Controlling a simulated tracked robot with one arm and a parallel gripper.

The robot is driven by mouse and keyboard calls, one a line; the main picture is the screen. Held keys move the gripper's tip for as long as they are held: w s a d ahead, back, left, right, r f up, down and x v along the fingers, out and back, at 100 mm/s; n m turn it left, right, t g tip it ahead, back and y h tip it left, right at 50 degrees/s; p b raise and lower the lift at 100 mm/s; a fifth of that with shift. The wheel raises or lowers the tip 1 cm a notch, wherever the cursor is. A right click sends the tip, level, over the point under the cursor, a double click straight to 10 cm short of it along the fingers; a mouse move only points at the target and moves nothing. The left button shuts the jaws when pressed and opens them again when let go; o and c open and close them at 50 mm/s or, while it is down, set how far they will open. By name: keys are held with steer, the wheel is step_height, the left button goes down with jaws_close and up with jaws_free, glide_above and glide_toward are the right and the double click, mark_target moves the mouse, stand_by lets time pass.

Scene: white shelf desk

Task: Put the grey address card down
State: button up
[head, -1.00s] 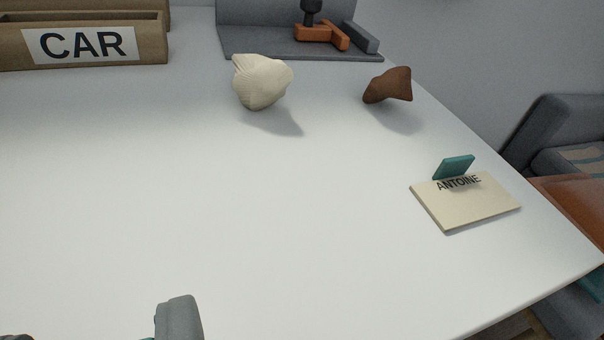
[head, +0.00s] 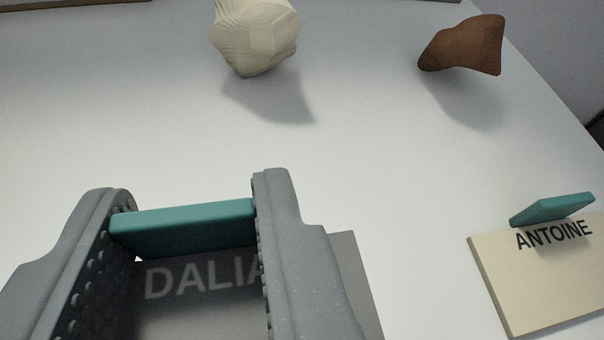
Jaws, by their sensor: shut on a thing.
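The grey address card (head: 355,270) shows at the bottom of the head view, with the letters "DALIA" in light print. A teal tab (head: 185,228) stands at its far edge. My gripper (head: 190,215) is shut on this teal tab, one finger at each end of it. The fingers cover parts of the card, and its near part is cut off by the picture's edge. I cannot tell whether the card touches the white desk.
A cream card marked "ANTOINE" (head: 545,275) with its own teal tab (head: 552,208) lies to the right. A cream lumpy object (head: 255,35) and a brown one (head: 465,45) are farther back. The white desk (head: 370,150) is clear between them and my gripper.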

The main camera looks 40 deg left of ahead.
mark_target(249, 256)
steer(key=shift+w, duration=0.4)
steer(key=f, duration=0.1)
steer(key=w+f, duration=0.1)
steer(key=shift+a+f+b, duration=0.1)
steer(key=shift+f+b, duration=0.2)
steer(key=shift+f, duration=0.3)
steer(key=shift+f, duration=0.2)
steer(key=o, duration=0.9)
steer(key=shift+o, duration=0.2)
steer(key=shift+f+b, duration=0.15)
steer(key=shift+b, duration=0.6)
steer(key=p+v, duration=0.4)
steer(key=v, duration=1)
steer(key=shift+w, duration=0.2)
